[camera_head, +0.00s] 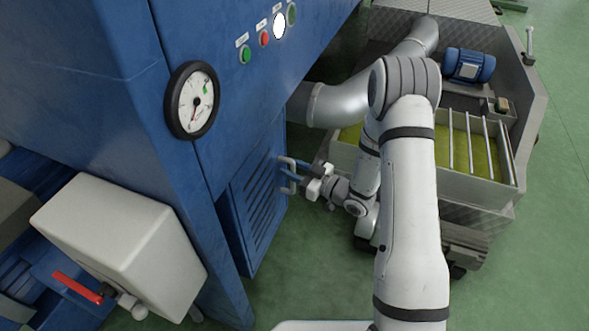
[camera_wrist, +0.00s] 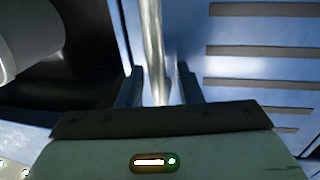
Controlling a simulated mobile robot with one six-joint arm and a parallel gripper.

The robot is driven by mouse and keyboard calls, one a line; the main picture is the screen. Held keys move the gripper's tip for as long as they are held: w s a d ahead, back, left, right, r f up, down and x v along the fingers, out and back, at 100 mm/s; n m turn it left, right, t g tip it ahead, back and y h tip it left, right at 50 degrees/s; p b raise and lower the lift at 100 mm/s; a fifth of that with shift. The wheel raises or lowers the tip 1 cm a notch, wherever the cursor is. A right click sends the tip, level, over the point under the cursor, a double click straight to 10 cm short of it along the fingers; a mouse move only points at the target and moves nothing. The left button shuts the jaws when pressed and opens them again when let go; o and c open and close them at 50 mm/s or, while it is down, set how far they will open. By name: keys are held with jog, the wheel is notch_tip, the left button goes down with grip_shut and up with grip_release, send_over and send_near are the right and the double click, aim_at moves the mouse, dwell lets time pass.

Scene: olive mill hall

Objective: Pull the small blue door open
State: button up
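The small blue door (camera_head: 252,210) with slanted louvre slots sits low on the side of the blue machine. It looks flush with the panel around it. Its pale metal handle (camera_head: 291,188) is a bracket near the door's right edge. My gripper (camera_head: 287,168) reaches it from the right. In the wrist view, the handle bar (camera_wrist: 152,35) runs between the two fingers of my gripper (camera_wrist: 158,72). The fingers stand apart with a visible gap beside the bar. The slotted door (camera_wrist: 260,65) fills the right of that view.
A round gauge (camera_head: 192,100) and several buttons (camera_head: 264,38) are above the door. A white box (camera_head: 110,235) with a red lever (camera_head: 78,287) stands at left. A large grey pipe (camera_head: 335,103) and a metal trough (camera_head: 440,165) lie behind my arm. Green floor is free at lower right.

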jog(key=shift+c, duration=0.2)
grip_shut()
